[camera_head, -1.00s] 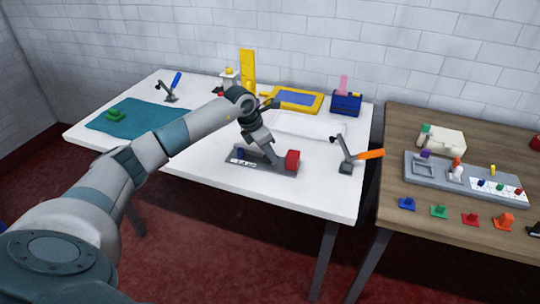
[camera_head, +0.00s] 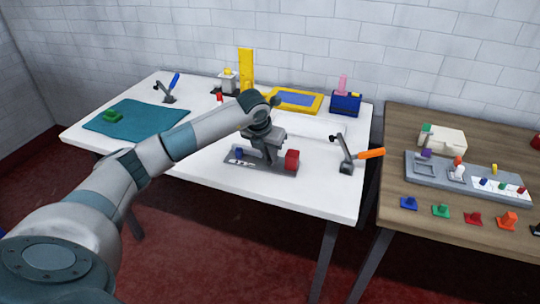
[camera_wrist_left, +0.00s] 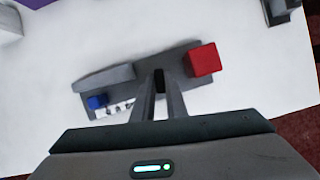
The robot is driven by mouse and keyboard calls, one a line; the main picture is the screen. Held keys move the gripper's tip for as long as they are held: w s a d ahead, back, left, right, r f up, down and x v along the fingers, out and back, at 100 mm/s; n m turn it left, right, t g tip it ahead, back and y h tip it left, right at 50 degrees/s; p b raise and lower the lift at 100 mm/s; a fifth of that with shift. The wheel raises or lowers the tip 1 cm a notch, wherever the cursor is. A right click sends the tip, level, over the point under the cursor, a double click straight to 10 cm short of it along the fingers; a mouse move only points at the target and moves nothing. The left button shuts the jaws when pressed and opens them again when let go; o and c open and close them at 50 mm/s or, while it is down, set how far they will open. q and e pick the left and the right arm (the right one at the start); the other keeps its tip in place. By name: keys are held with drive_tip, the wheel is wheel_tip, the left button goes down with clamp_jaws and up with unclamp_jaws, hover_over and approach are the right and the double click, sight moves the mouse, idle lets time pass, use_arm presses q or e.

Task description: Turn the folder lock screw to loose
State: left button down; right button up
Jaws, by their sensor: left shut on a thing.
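The folder is a dark grey base plate (camera_head: 236,160) on the white table, with a grey raised bar (camera_wrist_left: 104,78), a red block (camera_head: 292,160) at its right end and a blue knob (camera_head: 239,153) at its left. In the wrist view the red block (camera_wrist_left: 204,60) and blue knob (camera_wrist_left: 97,102) stand clear of the fingers. My left gripper (camera_head: 275,162) points down at the plate between them. In the wrist view its fingertips (camera_wrist_left: 159,84) are shut around a small dark piece, apparently the folder lock screw, mostly hidden by the fingers. My right gripper is out of view.
An orange-handled clamp (camera_head: 346,158) stands right of the folder. A yellow frame (camera_head: 297,100) and a blue box (camera_head: 346,103) stand behind. A teal cloth (camera_head: 135,122) lies at left. A wooden table (camera_head: 400,136) stands to the right.

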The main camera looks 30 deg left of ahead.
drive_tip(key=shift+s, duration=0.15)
